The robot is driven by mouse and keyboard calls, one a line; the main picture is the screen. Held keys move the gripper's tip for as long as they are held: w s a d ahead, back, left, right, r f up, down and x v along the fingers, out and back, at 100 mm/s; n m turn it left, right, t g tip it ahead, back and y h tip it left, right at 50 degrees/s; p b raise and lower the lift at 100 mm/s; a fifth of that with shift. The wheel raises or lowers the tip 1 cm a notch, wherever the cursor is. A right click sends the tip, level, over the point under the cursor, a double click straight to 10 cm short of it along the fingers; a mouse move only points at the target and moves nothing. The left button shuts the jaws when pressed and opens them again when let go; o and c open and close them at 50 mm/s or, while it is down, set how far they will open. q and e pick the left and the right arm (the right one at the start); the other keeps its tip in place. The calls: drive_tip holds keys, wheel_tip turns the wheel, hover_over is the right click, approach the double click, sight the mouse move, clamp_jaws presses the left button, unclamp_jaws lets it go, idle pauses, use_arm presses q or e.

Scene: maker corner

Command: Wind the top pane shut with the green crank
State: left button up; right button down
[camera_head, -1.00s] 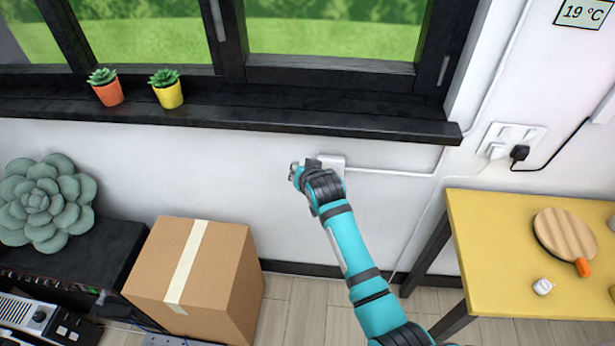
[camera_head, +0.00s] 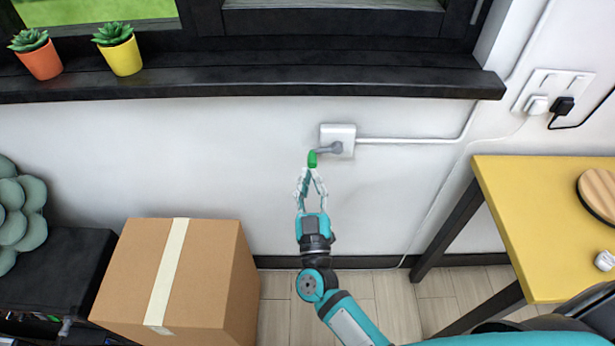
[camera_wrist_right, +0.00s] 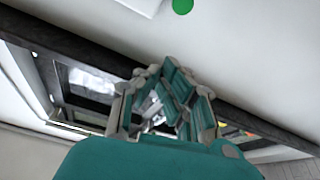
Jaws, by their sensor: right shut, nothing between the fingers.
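The crank has a green knob (camera_head: 312,159) on a short grey arm (camera_head: 328,149), which joins a white box (camera_head: 338,131) on the wall under the sill. My right gripper (camera_head: 311,174) is just below the knob, pointing up at it, shut and empty. The knob is not between its fingers; I cannot tell whether the tips touch it. In the right wrist view the green knob (camera_wrist_right: 182,6) is at the top edge, beyond the shut fingers (camera_wrist_right: 172,82). Only the lower part of the window (camera_head: 335,20) shows; the top pane is out of view. My left gripper is not in view.
A black sill (camera_head: 250,82) runs above the crank, with orange (camera_head: 40,61) and yellow (camera_head: 121,56) plant pots at left. A cardboard box (camera_head: 130,270) stands lower left, a yellow table (camera_head: 530,220) right. Bare wall surrounds the crank.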

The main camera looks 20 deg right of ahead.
wheel_tip(320, 180, up, 3)
hover_over(312, 163)
drive_tip(key=a, duration=0.1)
drive_tip(key=f, duration=0.3)
drive_tip(key=shift+s+d, duration=0.1)
drive_tip(key=shift+s, duration=0.3)
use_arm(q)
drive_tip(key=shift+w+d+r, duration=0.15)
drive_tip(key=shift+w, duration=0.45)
use_arm(e)
drive_tip(key=shift+d+f, duration=0.2)
drive_tip(key=shift+f, duration=0.5)
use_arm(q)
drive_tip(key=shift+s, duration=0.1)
use_arm(e)
drive_tip(key=shift+s, duration=0.1)
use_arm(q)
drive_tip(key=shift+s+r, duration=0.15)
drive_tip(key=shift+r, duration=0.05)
use_arm(e)
drive_tip(key=shift+f+n+y, duration=0.4)
drive_tip(key=shift+f+n, duration=0.25)
drive_tip(key=shift+n, duration=0.05)
use_arm(q)
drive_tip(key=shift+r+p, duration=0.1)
drive_tip(key=shift+p, duration=0.25)
use_arm(e)
drive_tip(key=shift+r, duration=0.1)
